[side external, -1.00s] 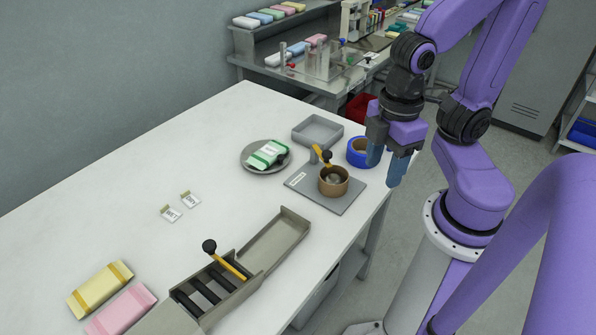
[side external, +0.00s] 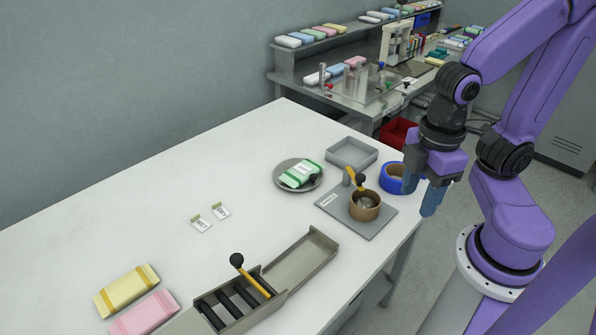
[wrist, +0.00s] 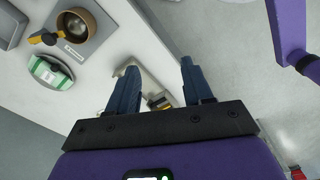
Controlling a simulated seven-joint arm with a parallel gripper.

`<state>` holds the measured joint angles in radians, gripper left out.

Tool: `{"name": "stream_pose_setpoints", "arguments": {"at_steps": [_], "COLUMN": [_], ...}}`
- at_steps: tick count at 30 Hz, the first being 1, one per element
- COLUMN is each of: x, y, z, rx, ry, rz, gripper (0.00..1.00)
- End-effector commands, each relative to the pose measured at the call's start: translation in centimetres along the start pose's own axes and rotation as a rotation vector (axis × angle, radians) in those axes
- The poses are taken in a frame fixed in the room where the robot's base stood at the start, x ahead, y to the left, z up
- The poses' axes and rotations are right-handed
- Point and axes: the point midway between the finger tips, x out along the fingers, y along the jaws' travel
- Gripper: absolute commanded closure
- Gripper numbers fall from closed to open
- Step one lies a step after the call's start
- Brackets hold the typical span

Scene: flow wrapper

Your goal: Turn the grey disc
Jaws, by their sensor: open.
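The grey disc (side external: 285,167) lies flat on the white table in the side view, towards the far edge. A green and white packet (side external: 303,173) rests on it, covering much of its face, and a black knob (side external: 315,179) shows at its right side. My gripper (side external: 419,200) is open and empty, fingers pointing down, to the right of the disc near the table's right edge, well apart from it. In the wrist view the packet (wrist: 48,75) is at the left, away from my open fingers (wrist: 158,68).
A brown pot (side external: 365,207) with a yellow lever stands on a grey plate (side external: 377,227) between disc and gripper. A blue ring (side external: 391,181) and a grey tray (side external: 352,153) are close by. A long trough (side external: 300,262) lies in front.

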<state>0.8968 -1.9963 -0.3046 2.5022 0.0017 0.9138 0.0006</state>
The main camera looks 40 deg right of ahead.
Motion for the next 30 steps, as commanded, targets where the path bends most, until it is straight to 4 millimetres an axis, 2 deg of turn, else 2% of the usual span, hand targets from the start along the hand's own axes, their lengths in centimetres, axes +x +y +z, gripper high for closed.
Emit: {"name": "stream_pose_setpoints", "arguments": {"at_steps": [1,4,8,11,15,21,25,30], "x": [0.0,0.0,0.1,0.5,1.4,3.4,5.2,7.9], "y": [0.0,0.5,2.4,4.9,8.8,14.9,19.1,24.2], "z": [0.0,-0.7,-3.0,-5.5,-8.9,-12.8,-14.5,-15.6], "rx": [0.0,-0.007,-0.041,-0.083,-0.151,-0.248,-0.31,-0.39], "ry": [-0.001,-0.007,-0.032,-0.063,-0.115,-0.199,-0.258,-0.333], "rz": [0.0,0.007,0.034,0.06,0.093,0.118,0.121,0.11], "gripper": [0.67,0.99,1.0,1.0,1.0,1.0,1.0,1.0]}}
